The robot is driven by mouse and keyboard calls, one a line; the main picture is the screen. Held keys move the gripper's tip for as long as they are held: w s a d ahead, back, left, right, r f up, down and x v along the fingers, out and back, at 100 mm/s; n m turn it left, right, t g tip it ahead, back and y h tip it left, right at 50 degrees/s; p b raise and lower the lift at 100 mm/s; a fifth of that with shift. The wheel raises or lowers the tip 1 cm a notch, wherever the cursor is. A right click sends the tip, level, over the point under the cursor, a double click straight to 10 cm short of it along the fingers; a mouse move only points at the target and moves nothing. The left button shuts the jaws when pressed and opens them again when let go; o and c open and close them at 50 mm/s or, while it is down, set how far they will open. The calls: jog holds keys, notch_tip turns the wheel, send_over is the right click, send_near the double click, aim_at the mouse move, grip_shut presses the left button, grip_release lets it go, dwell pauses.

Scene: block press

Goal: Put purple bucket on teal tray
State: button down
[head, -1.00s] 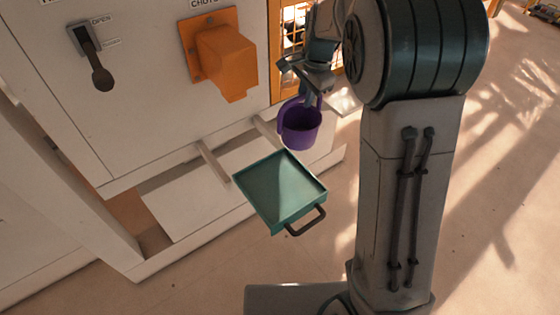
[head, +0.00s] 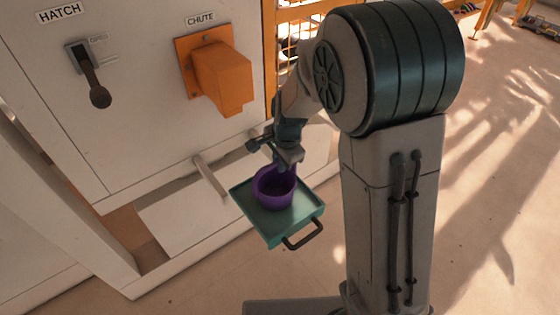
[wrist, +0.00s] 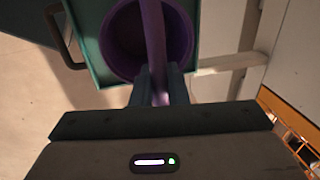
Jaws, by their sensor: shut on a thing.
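The purple bucket (head: 274,190) is upright over the teal tray (head: 254,222) in the head view. I cannot tell whether its base touches the tray or hangs just above it. My gripper (head: 284,162) is above the bucket, shut on its handle. In the wrist view the bucket (wrist: 126,45) lies beyond the fingers, and its handle runs between the fingertips (wrist: 160,78). The teal tray (wrist: 94,62) shows around the bucket there. The tray has a dark handle (head: 303,238) at its front right.
A white machine panel stands behind, with an orange chute (head: 222,78) and a dark hatch lever (head: 97,92). A pale rail (head: 210,178) and a white ledge (head: 180,215) lie left of the tray. Open floor lies in front.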

jog(key=c, duration=1.4)
grip_release()
jog(key=shift+f, duration=0.1)
jog(key=shift+c, duration=0.2)
jog(key=shift+r, duration=0.6)
notch_tip(320, 180, up, 11)
jog(key=s+d, duration=0.1)
jog(key=s, duration=0.1)
jog(key=s+d+n, duration=0.5)
jog(key=s, duration=0.4)
jog(key=s+d+r+n+t+h, duration=0.1)
jog(key=s+d+n, duration=0.5)
jog(key=s, duration=0.2)
jog(key=shift+s+d+p, duration=0.3)
jog(key=shift+s+p, duration=0.05)
